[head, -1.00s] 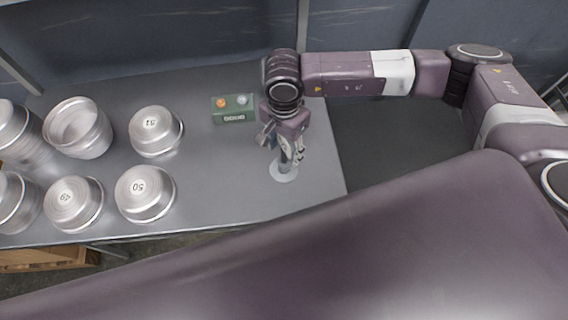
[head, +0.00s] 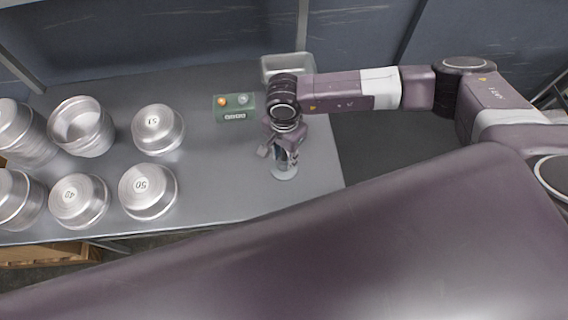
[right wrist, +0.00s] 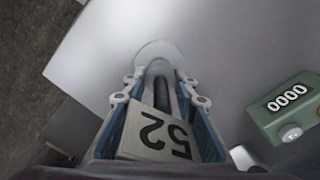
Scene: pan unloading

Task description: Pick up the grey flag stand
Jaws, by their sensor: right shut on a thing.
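The grey flag stand stands on the table with its round base (head: 285,173) near the right edge. In the right wrist view its pale disc base (right wrist: 158,50), dark pole (right wrist: 161,92) and plate numbered 52 (right wrist: 156,133) show. My right gripper (head: 285,160) points down over the stand. In the right wrist view my right gripper (right wrist: 160,88) has its blue-sided fingers on either side of the pole, shut on it. The gripper hides much of the pole in the head view. My left gripper is not in view.
A green box with buttons and a counter (head: 234,107) sits left of the gripper. A metal tray (head: 288,66) lies behind my wrist. Several round metal pans, such as one numbered 51 (head: 158,129), fill the left side. The table (head: 225,180) is clear between pans and stand.

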